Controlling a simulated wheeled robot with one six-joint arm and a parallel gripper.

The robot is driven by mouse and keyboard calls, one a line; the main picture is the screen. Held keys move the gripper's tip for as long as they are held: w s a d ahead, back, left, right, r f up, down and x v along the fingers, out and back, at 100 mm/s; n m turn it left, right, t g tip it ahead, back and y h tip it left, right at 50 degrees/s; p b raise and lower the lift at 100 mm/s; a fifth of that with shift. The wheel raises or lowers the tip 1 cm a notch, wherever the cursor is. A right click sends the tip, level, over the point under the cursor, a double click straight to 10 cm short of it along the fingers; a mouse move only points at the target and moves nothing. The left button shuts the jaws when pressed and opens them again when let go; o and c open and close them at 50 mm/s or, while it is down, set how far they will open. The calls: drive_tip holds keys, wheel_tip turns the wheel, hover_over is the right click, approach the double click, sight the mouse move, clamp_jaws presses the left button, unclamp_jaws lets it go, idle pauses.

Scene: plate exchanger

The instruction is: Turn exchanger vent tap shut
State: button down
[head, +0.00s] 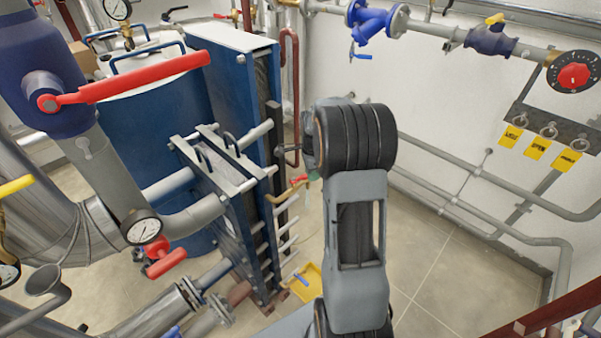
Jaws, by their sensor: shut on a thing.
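The plate exchanger (225,190) is a blue frame with grey tie bars, left of centre. My gripper (291,149) is mostly hidden by my wrist. Only a small grey and dark part shows at its left, close to the exchanger. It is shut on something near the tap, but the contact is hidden.
A red-handled valve (135,78) and gauge (145,229) are at the left. A blue valve (369,18) hangs on the upper pipe. Yellow tags (538,147) hang at right. A yellow tray (308,284) lies on the floor. Floor right of my arm is clear.

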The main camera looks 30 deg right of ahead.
drive_tip(key=shift+s+a+m+b, duration=0.35)
drive_tip(key=shift+s+a+m, duration=0.35)
drive_tip(key=shift+m, duration=1.15)
drive_tip(key=shift+s+a+m+b, duration=0.35)
drive_tip(key=shift+s+a+m, duration=0.35)
drive_tip(key=shift+m, duration=1.2)
drive_tip(key=shift+s+a+m+b, duration=0.35)
drive_tip(key=shift+s+a+m, duration=0.3)
drive_tip(key=shift+m, duration=1.2)
drive_tip(key=shift+a, duration=0.1)
drive_tip(key=c, duration=1)
unclamp_jaws()
wheel_tip(320, 180, up, 14)
drive_tip(key=shift+f, duration=0.1)
